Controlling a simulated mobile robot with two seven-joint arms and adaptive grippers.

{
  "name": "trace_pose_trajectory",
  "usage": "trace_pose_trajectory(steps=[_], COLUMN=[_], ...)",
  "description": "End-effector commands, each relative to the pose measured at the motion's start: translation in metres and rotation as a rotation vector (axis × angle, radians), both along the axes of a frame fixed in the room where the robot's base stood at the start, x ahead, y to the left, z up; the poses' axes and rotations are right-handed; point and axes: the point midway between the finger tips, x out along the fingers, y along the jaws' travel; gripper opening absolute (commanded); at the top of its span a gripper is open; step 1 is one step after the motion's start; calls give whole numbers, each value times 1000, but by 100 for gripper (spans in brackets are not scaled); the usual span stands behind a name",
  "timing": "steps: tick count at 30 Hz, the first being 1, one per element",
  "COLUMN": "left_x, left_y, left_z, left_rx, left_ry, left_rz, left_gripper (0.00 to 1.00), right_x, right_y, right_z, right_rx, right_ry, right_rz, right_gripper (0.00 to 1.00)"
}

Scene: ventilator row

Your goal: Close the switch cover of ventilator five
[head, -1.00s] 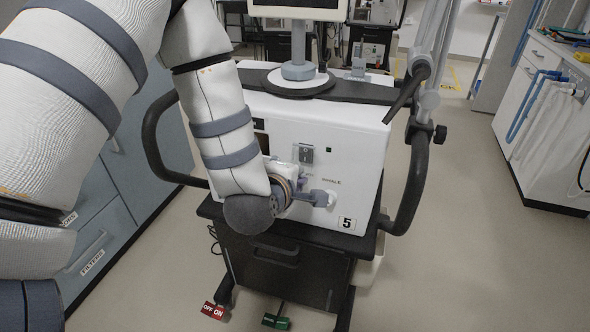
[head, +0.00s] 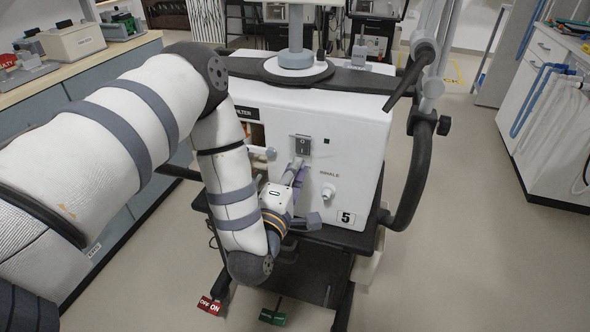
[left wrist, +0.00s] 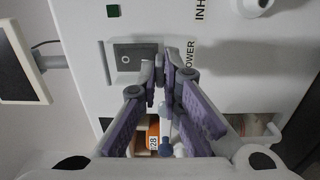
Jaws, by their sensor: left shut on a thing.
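Ventilator five (head: 352,152) is a white box marked 5 on a dark stand. Its power switch (head: 302,146) sits in a grey plate on the front and also shows in the left wrist view (left wrist: 126,58). My left gripper (head: 298,172) reaches up to the lower edge of that plate. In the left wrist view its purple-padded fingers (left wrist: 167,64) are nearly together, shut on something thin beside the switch. This seems to be the switch cover, but the fingers hide it and its angle cannot be told. My right gripper is out of view.
A white inhale port (head: 328,191) sticks out to the lower right of the switch. A dark handle rail (head: 424,180) curves along the right side. Counters stand left and right. Red (head: 210,306) and green (head: 273,317) pedals are below. The floor at right is clear.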

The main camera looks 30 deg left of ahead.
Motion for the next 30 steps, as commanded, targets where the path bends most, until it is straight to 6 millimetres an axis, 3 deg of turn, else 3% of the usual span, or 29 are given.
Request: trace_pose_trajectory(steps=[10, 13, 14, 23, 30], left_x=[1, 1, 1, -1, -30], left_y=[0, 0, 0, 0, -4], left_z=[1, 1, 1, 0, -2], left_rx=[0, 0, 0, -1, -8], left_ry=[-4, -4, -4, -1, 1], left_rz=[-1, -1, -1, 0, 11], left_gripper=[0, 24, 27, 27, 27], right_x=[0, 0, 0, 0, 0], right_y=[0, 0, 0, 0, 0], right_z=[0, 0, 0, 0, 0], right_rx=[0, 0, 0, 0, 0], right_ry=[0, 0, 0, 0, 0], right_rz=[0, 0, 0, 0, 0], right_gripper=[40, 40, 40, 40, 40])
